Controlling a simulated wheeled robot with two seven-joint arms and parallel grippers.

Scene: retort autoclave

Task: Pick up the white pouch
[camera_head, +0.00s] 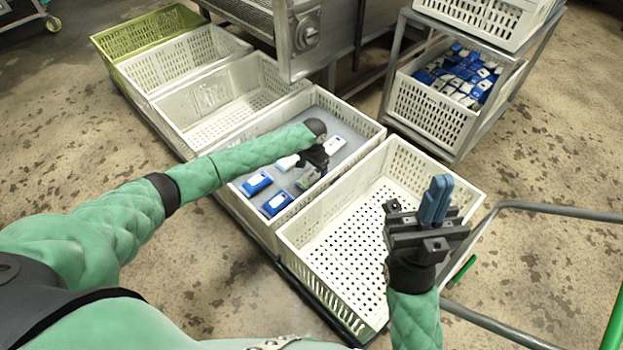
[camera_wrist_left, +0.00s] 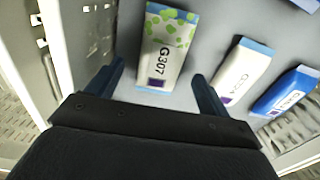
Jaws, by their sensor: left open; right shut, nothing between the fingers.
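Several pouches lie flat on the grey floor of a white crate (camera_head: 262,222). A mostly white pouch (camera_head: 334,144) lies near the crate's far right side; another white one (camera_head: 288,161) is partly hidden by my left arm. My left gripper (camera_head: 311,168) is over this crate, open and empty. In the left wrist view, a white pouch with green spots, marked G307 (camera_wrist_left: 165,50), lies between and beyond the open fingertips (camera_wrist_left: 160,82). A plainer white pouch with a blue end (camera_wrist_left: 242,72) lies just right of the right finger. My right gripper (camera_head: 437,200) is shut and empty, raised.
Blue pouches (camera_head: 257,183) lie at the crate's left. An empty white crate (camera_head: 345,240) stands to the right, below my right gripper. More empty crates (camera_head: 210,95) line up at the left. A rack holds a filled crate (camera_head: 432,108). A grey rail (camera_head: 540,208) runs at the right.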

